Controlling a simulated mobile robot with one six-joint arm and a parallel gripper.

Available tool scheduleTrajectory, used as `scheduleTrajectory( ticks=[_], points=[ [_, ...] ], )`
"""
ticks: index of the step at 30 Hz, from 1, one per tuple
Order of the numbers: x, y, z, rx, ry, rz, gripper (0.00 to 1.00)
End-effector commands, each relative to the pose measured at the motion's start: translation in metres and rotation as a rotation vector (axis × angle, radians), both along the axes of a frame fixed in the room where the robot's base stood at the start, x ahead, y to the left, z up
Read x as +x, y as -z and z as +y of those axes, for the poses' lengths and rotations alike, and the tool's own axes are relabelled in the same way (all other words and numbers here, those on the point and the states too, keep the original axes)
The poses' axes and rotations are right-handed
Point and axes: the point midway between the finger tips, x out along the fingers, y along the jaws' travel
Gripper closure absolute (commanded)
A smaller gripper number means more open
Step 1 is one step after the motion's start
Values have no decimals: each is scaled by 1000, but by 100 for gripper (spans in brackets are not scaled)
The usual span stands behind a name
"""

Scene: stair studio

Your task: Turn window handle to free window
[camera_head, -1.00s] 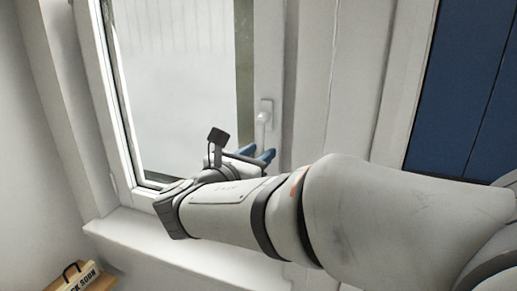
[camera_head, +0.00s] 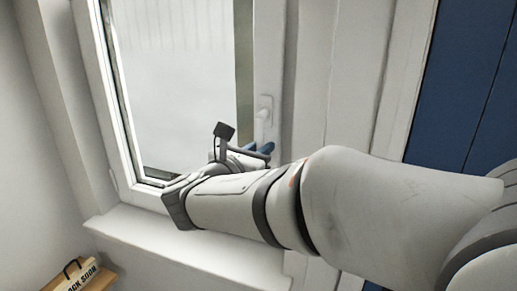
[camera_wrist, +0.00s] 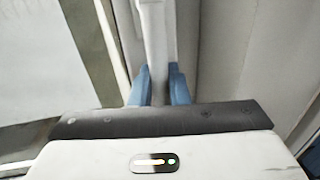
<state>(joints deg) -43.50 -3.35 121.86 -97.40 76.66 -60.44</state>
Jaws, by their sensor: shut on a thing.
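The white window handle (camera_head: 264,112) sits on the right side of the window frame and points down. It shows in the wrist view (camera_wrist: 156,40) as a white bar running down between the fingers. My gripper (camera_head: 260,149) is at the handle's lower part in the head view. In the wrist view the two blue fingers of my gripper (camera_wrist: 160,84) stand on either side of the handle, shut on it. The window (camera_head: 180,85) looks closed, with pale glass. The handle's lower end is partly hidden by my fingers.
A white sill (camera_head: 140,235) runs below the window. A blue panel (camera_head: 460,90) stands at the right, beyond the white frame.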

Motion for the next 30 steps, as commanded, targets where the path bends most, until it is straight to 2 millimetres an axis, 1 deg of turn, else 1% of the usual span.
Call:
scheduleTrajectory(
  ticks=[5,6,11,17,23,30],
  points=[
    [0,0,0,0,0,0,100],
    [0,0,4,0,-3,0,100],
    [0,0,2,9,-2,-4,100],
    [2,1,6,70,-2,-26,100],
    [5,1,15,199,-2,-74,100],
    [10,-4,29,409,-3,-151,100]
  ],
)
